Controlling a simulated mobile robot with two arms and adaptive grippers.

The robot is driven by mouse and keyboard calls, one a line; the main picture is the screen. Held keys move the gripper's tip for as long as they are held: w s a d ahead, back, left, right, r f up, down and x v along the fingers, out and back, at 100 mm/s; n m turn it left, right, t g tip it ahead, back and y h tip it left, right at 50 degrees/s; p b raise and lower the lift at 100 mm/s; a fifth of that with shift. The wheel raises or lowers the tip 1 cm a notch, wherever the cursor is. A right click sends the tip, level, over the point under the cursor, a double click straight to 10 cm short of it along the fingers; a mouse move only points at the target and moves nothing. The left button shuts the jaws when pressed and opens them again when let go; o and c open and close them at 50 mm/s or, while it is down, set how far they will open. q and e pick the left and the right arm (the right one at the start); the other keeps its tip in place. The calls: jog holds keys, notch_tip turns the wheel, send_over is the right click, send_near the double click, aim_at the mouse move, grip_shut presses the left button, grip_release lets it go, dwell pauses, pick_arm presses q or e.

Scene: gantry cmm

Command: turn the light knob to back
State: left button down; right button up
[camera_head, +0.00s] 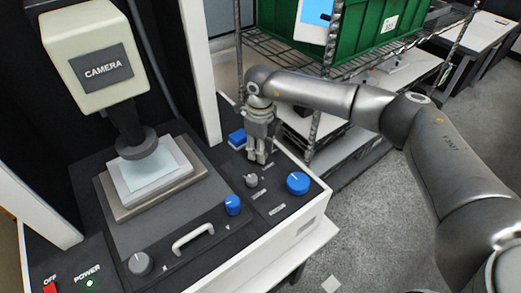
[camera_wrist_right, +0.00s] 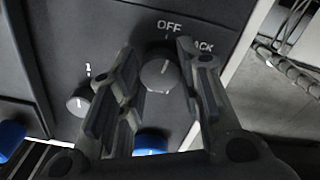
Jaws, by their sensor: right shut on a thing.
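The light knob (camera_wrist_right: 158,76) is a dark grey round knob on a black panel in the right wrist view. Its white mark points up toward the word OFF. The label at its right reads "ACK", with its first letter hidden by a finger. My right gripper (camera_head: 259,158) points down at the panel's back right in the head view and hides the knob there. In the wrist view its fingers (camera_wrist_right: 155,58) are on either side of the knob, shut on it. My left gripper is not in view.
Nearby are a grey knob (camera_head: 252,181), a large blue knob (camera_head: 298,183) and a blue control (camera_head: 237,138). A smaller blue knob (camera_head: 233,205) and white handle (camera_head: 193,238) are at the front. The camera head (camera_head: 98,60) overhangs a stage. A green crate (camera_head: 375,30) stands on a rack behind.

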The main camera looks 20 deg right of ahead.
jog(key=m+b, duration=0.2)
jog(key=m, duration=0.2)
jog(key=shift+m+b, duration=0.55)
jog(key=shift+m, duration=0.95)
jog(key=shift+r, duration=0.1)
jog(key=shift+w, duration=0.1)
jog(key=o, duration=1)
jog(key=shift+o, duration=0.2)
jog(key=shift+r, duration=0.2)
notch_tip(320, 180, up, 12)
jog(key=shift+f, duration=0.2)
